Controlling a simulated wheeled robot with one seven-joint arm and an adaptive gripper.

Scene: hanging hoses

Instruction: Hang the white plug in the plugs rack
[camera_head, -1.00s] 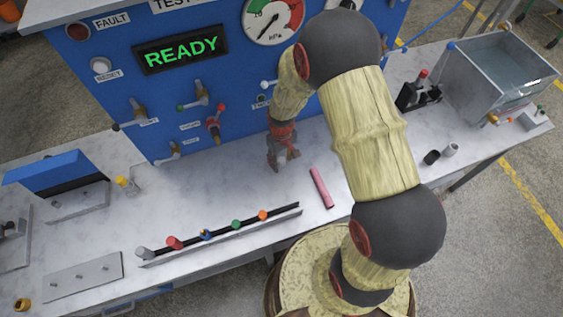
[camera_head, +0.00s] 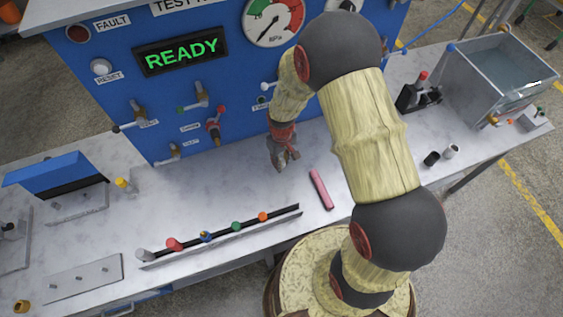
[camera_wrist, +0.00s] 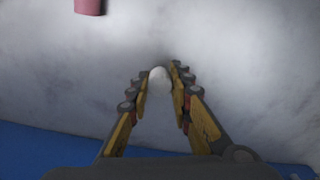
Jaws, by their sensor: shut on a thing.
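The white plug (camera_wrist: 158,74) shows in the wrist view as a small pale rounded tip between the fingertips of my gripper (camera_wrist: 160,84). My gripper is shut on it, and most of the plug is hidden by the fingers. In the head view my gripper (camera_head: 282,161) hangs over the bench in front of the blue panel, and the plug cannot be made out there. The plugs rack (camera_head: 222,241), a long metal strip with a dark bar, lies left of and nearer than my gripper. Grey, red, blue, green and orange plugs sit along it.
A pink cylinder (camera_head: 321,189) lies on the bench just right of my gripper; it also shows in the wrist view (camera_wrist: 89,6). The blue panel (camera_head: 160,100) with taps stands behind. The bench between the panel and the rack is clear.

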